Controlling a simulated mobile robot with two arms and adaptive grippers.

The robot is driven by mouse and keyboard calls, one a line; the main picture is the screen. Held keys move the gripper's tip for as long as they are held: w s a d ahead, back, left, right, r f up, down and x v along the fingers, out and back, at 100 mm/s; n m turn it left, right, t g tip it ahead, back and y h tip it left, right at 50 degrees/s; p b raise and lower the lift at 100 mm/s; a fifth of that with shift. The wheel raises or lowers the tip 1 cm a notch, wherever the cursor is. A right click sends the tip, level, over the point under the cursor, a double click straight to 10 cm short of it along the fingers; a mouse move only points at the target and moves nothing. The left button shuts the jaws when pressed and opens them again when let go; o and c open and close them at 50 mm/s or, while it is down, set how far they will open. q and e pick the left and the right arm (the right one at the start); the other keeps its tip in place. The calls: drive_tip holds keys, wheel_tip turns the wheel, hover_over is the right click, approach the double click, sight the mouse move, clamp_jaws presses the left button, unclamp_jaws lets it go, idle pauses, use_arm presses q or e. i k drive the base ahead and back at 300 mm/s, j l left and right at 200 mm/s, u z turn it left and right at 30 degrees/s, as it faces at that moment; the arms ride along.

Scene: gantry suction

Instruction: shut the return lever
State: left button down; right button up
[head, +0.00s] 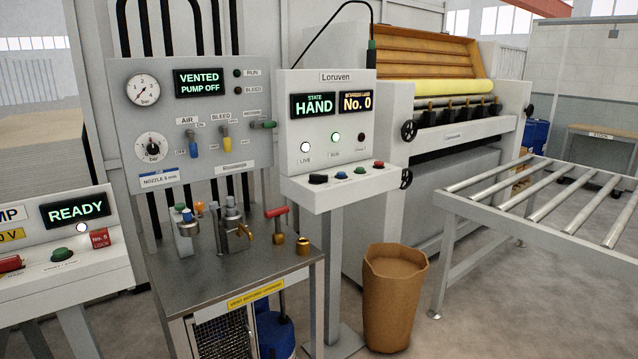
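A grey control panel (190,165) carries a row of three small levers. The blue lever (192,144) under the AIR label points down, as does the yellow lever (226,136) under the BLEED label. The green lever (263,124) at the right end lies sideways, pointing right; the label above it is too small to read surely, so I cannot confirm that it is the return lever. A red-handled brass valve (278,226) stands on the bench below, its handle roughly level. Neither of my grippers is in view.
The metal bench (215,290) below the panel holds several small fittings. The Loruven console (335,150) stands close on the right, with a brown bin (393,300) beside its post. A READY console (65,250) is at left; a roller table (470,205) is at right.

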sight(269, 125)
drive_tip(key=i+j+z, duration=0.1)
drive_tip(key=i+z, duration=0.35)
drive_tip(key=i, duration=1.3)
